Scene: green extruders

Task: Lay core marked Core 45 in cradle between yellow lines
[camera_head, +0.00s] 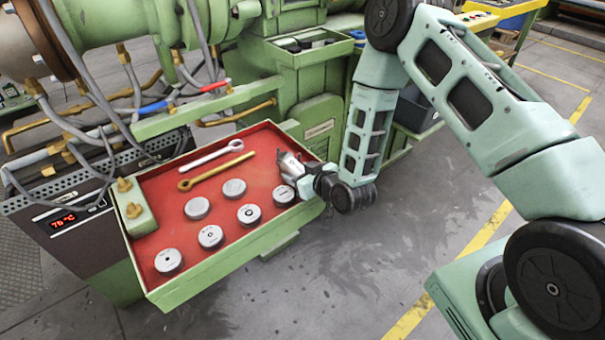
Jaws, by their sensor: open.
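Several short round silver cores stand apart in the red-lined tray (222,269). One core (284,196) is at the right, just below my gripper in the picture. Others are a core (249,215) in the middle, a core (234,188) behind it, a core (197,208) to the left, a core (210,237) nearer the front and a core (168,261) at front left. Their tops bear small dark marks, too small to read, so I cannot tell which is Core 45. My gripper (287,167) is open over the tray's right side. I cannot make out a cradle.
Two wrenches, one silver (208,157) and one brass-coloured (215,171), lie at the back of the tray. A green block with brass fittings (135,208) sits at its left edge. Hoses and the green extruder stand behind. Yellow lines (492,222) mark the open floor at right.

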